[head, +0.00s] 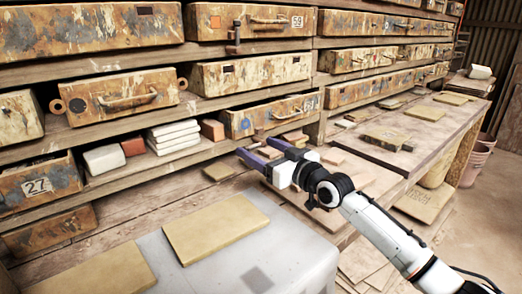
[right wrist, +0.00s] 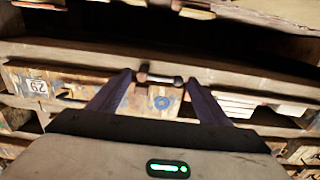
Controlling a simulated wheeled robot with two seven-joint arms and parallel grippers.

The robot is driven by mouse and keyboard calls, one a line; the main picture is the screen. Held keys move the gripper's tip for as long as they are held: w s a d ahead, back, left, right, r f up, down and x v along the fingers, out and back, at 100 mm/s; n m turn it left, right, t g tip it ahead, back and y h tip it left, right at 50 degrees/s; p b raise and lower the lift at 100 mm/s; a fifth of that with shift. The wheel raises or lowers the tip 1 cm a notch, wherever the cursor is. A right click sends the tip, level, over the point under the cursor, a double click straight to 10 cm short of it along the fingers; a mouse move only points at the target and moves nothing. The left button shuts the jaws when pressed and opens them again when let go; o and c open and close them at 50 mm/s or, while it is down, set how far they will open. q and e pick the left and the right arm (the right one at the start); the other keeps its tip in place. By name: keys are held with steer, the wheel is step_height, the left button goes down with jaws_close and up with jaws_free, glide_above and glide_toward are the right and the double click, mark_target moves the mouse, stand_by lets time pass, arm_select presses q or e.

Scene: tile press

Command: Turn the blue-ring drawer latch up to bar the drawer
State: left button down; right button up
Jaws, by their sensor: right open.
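The blue-ring drawer (head: 284,111) is a worn, rust-and-white front low in the shelving, with a handle and a number tag. Its blue ring (right wrist: 162,103) is painted near one end of the front. The drawer latch (right wrist: 160,79) is a short bar with a dark knob and a paler metal end, and it looks roughly level rather than upright. My right gripper (head: 257,148) is open in front of the drawer. In the right wrist view its two fingers stand on either side of the latch, with gaps showing; contact is not visible. My left gripper is out of view.
Above, the drawer marked 59 (head: 259,23) has an upright dark latch (head: 234,38). White tiles (head: 174,137) and a reddish block (head: 212,130) sit on the shelf left of the drawer. A grey table (head: 275,262) with tan slabs (head: 217,229) lies in front.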

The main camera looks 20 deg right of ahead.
steer(key=c, duration=1)
arm_select(q)
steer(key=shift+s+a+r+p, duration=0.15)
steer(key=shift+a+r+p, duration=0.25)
steer(key=shift+p, duration=0.55)
arm_select(e)
steer(key=m, duration=0.2)
steer(key=r+m, duration=0.1)
steer(key=m, duration=0.1)
steer(key=shift+w+d, duration=0.1)
steer(key=shift+d, duration=0.1)
steer(key=o, duration=1)
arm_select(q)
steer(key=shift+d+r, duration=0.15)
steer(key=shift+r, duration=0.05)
